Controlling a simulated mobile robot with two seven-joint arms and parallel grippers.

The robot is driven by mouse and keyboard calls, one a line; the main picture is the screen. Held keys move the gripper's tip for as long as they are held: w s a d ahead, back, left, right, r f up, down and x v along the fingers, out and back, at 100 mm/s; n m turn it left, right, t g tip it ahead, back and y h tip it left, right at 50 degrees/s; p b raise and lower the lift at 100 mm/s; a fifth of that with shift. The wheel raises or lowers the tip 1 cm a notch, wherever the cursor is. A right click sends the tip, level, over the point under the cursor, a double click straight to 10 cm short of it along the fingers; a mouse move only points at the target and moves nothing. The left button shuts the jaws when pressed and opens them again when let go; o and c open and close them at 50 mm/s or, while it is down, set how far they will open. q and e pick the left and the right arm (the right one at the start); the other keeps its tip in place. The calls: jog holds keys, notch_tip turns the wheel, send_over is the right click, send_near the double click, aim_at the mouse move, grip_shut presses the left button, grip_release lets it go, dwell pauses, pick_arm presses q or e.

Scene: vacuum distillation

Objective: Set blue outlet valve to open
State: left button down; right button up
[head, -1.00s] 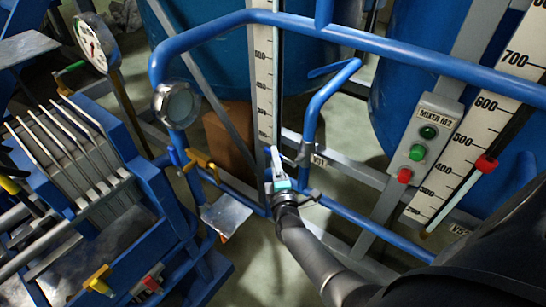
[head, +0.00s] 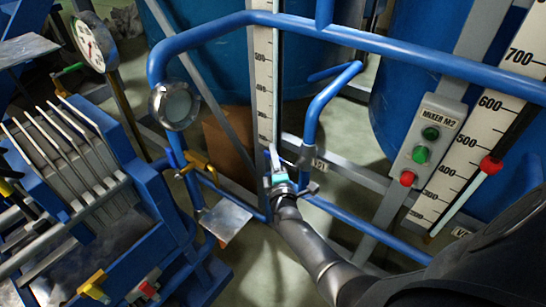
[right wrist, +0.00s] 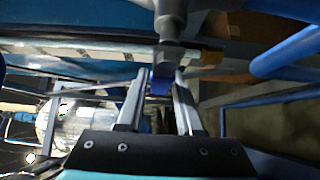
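My right gripper (head: 273,155) reaches in from the lower right, beside the blue pipe frame and below the tall white scale. In the right wrist view its two fingers (right wrist: 160,78) stand apart. A small blue piece (right wrist: 160,87), apparently the blue valve handle, shows between the fingertips, below a grey fitting (right wrist: 170,25). I cannot see firm contact on both sides. In the head view the gripper hides the valve. My left gripper is not in view.
Blue pipes (head: 330,100) rise close to the right of my gripper. A yellow valve handle (head: 197,162) and a flat metal plate (head: 226,219) are to its left. A mixer button box (head: 428,140) and a scale with a red marker (head: 490,166) stand right.

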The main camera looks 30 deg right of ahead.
grip_shut()
dwell(1.0)
